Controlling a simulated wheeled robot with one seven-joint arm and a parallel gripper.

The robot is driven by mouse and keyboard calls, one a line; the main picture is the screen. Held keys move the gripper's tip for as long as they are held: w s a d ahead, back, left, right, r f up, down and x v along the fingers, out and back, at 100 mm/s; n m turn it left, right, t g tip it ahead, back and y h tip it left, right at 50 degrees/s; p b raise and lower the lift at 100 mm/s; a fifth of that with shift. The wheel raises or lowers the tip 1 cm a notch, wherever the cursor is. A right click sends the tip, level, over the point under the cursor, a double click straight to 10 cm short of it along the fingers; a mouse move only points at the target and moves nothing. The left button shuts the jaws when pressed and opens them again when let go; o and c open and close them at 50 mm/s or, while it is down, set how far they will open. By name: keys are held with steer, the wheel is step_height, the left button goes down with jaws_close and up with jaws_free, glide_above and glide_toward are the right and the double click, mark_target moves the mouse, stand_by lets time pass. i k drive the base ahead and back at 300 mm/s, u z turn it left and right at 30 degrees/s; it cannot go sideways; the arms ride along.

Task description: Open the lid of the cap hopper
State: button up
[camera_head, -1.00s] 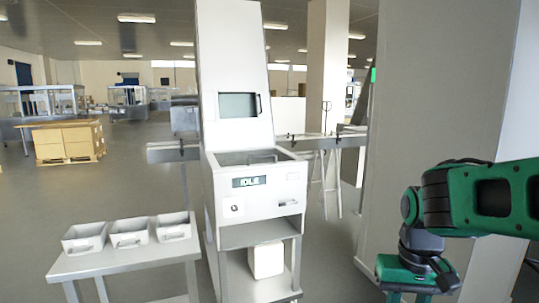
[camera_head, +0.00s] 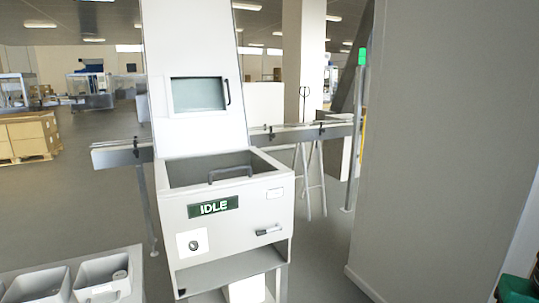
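The cap hopper (camera_head: 262,192) is a white machine in the middle of the head view, with a green "IDLE" sign (camera_head: 213,207) on its front. Its top is a recessed grey surface, and a dark bar handle (camera_head: 230,173) lies across it near the front edge. The lid looks shut or see-through; I cannot tell which. A second handle (camera_head: 268,230) is on the front face, right of the sign. My gripper is out of view; only a green piece of my arm shows in the bottom right corner.
A tall white housing with a window (camera_head: 199,94) rises behind the hopper. A conveyor (camera_head: 300,132) runs behind it. Grey bins (camera_head: 103,277) stand on a table at the lower left. A wall (camera_head: 437,140) fills the right. A green-topped post (camera_head: 357,130) stands beside it.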

mark_target(163, 191)
steer(key=u, duration=0.25)
steer(key=i, duration=1.1)
steer(key=u, duration=0.6)
